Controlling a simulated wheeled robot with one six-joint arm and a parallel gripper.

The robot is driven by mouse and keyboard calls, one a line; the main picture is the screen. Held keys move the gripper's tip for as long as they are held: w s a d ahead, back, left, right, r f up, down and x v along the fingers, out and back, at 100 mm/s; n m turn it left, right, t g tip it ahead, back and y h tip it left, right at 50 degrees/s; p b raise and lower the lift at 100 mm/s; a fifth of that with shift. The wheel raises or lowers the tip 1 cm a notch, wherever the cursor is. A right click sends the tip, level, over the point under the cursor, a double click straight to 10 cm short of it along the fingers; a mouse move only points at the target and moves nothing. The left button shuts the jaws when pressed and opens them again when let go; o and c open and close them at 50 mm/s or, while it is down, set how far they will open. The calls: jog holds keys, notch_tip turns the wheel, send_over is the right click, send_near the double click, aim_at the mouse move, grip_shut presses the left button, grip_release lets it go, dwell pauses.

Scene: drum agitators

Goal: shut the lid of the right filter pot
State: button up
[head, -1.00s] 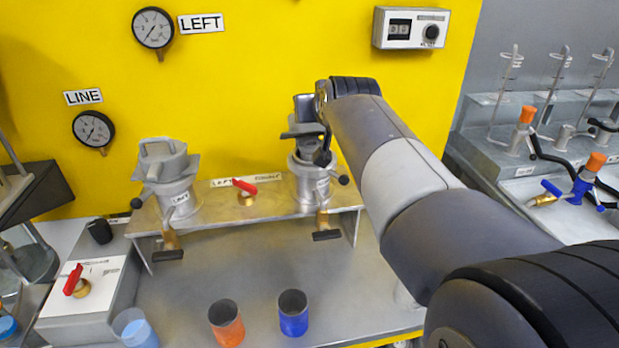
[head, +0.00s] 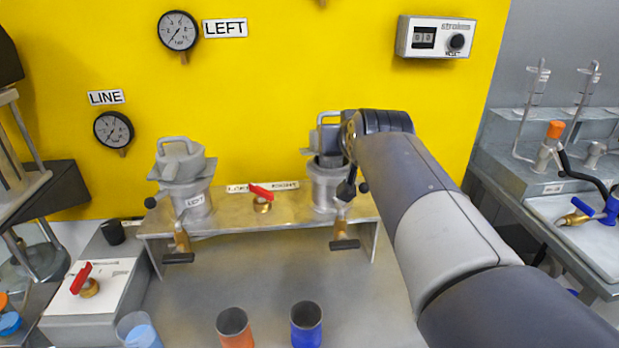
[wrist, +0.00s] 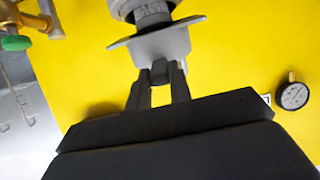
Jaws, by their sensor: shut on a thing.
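The right filter pot (head: 324,190) is a grey metal cylinder on the steel shelf, partly behind my arm. Its grey lid (head: 326,138), with a loop handle, shows above the mouth beside my wrist. A dark gap shows between lid and pot, and the lid's exact tilt is hard to tell. In the wrist view my gripper (wrist: 158,88) is shut on the grip of the grey lid (wrist: 158,46). A black knob hangs at the pot's right side.
The left filter pot (head: 185,190) has its lid on, a little tilted. A red-handled valve (head: 262,196) sits between the pots. An orange cup (head: 234,328) and a blue cup (head: 306,325) stand in front. The yellow wall (head: 270,105) is close behind.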

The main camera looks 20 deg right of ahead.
jog(key=f+b, duration=0.1)
jog(key=s+f+b, duration=0.1)
jog(key=f+b, duration=0.2)
jog(key=shift+s+a, duration=0.15)
jog(key=shift+s, duration=0.1)
jog(key=o, duration=1.6)
jog(key=shift+c, duration=0.2)
jog(key=p+v, duration=0.1)
jog(key=v, duration=0.6)
jog(key=shift+r, duration=0.1)
